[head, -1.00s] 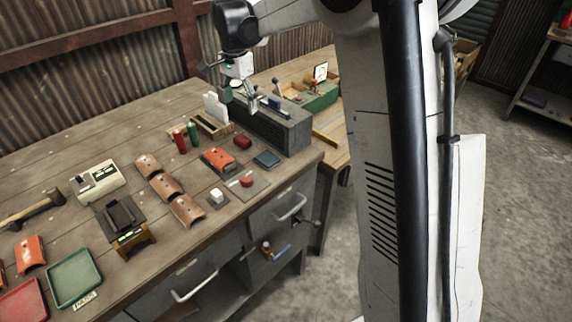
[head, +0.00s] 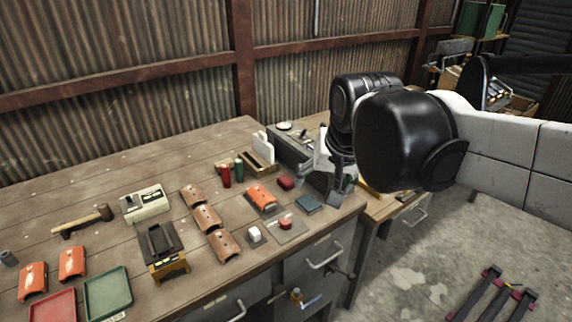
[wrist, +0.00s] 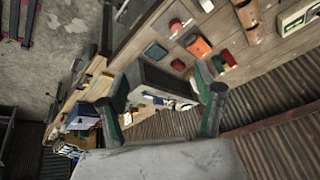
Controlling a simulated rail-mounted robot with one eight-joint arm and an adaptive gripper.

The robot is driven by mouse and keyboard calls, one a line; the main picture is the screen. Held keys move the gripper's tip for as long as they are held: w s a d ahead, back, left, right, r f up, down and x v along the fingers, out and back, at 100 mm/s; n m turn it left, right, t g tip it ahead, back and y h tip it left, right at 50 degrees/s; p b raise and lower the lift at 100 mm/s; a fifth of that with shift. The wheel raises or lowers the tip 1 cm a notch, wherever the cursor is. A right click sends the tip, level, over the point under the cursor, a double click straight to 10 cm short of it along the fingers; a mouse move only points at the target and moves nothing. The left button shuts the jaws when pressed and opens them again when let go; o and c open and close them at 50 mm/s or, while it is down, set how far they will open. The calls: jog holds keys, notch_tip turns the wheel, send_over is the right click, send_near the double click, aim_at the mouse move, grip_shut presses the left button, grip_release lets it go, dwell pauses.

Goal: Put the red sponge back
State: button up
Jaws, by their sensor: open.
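Two small red pieces show in the head view, and I cannot tell for sure which is the sponge. One is a dark red block (head: 286,182) on the bench, beside the long grey box. The other is a brighter red piece (head: 286,223) on a flat grey plate (head: 297,232) near the bench's front edge. In the wrist view, the block (wrist: 178,65) and the piece on the plate (wrist: 175,27) both lie beyond the fingers. My gripper (wrist: 160,82) is open and empty. In the head view it is partly hidden by my arm, near the bench's right end.
The grey box (head: 290,155) stands behind. Brown curved tiles (head: 207,218) and red and green cylinders (head: 226,176) are to the left.

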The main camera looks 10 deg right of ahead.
jog(key=s+f+n+t, duration=0.1)
jog(key=s+f+n, duration=0.2)
jog(key=s, duration=0.6)
jog(key=shift+f+t, duration=0.4)
jog(key=shift+f, duration=0.5)
dwell(0.6)
